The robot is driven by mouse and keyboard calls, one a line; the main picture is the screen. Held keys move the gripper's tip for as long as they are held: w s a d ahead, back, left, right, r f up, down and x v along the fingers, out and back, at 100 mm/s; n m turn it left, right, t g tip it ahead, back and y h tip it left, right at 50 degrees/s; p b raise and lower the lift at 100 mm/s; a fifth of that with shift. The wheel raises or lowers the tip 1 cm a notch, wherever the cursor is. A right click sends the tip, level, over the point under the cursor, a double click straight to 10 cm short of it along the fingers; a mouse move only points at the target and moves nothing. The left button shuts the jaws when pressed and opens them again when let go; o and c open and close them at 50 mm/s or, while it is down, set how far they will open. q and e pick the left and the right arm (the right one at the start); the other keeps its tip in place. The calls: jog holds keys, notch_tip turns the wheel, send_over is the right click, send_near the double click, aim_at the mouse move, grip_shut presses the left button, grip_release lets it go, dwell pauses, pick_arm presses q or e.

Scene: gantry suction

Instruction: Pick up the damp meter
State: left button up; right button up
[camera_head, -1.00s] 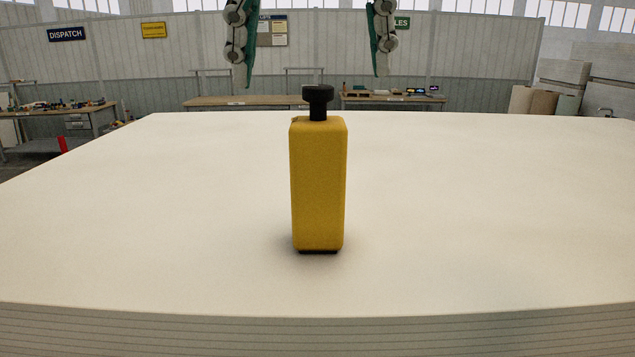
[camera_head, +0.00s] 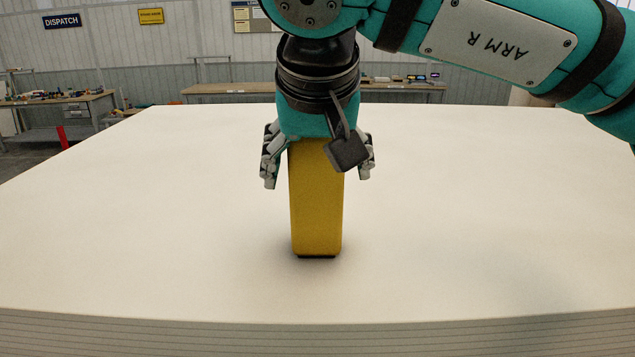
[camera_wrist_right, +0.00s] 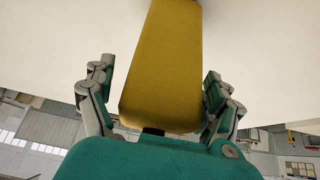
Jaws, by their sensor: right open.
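The damp meter (camera_head: 316,215) is a yellow upright block standing on the large white surface. Its black top knob is hidden behind my right wrist in the head view. My right gripper (camera_head: 318,180) comes down over its upper part, with one finger on each side. The fingers are open, with a visible gap to the meter on the left side. In the right wrist view, the yellow body (camera_wrist_right: 168,65) lies between the two open fingers of my right gripper (camera_wrist_right: 160,85), and a bit of black shows at its top end. My left gripper is not in view.
The white surface (camera_head: 130,220) is a thick layered stack, clear around the meter, with its front edge (camera_head: 318,335) near me. Workbenches (camera_head: 215,94) with small items stand far behind, along a grey wall.

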jog(key=shift+s+a, duration=0.1)
jog(key=c, duration=1.6)
jog(key=shift+c, duration=0.2)
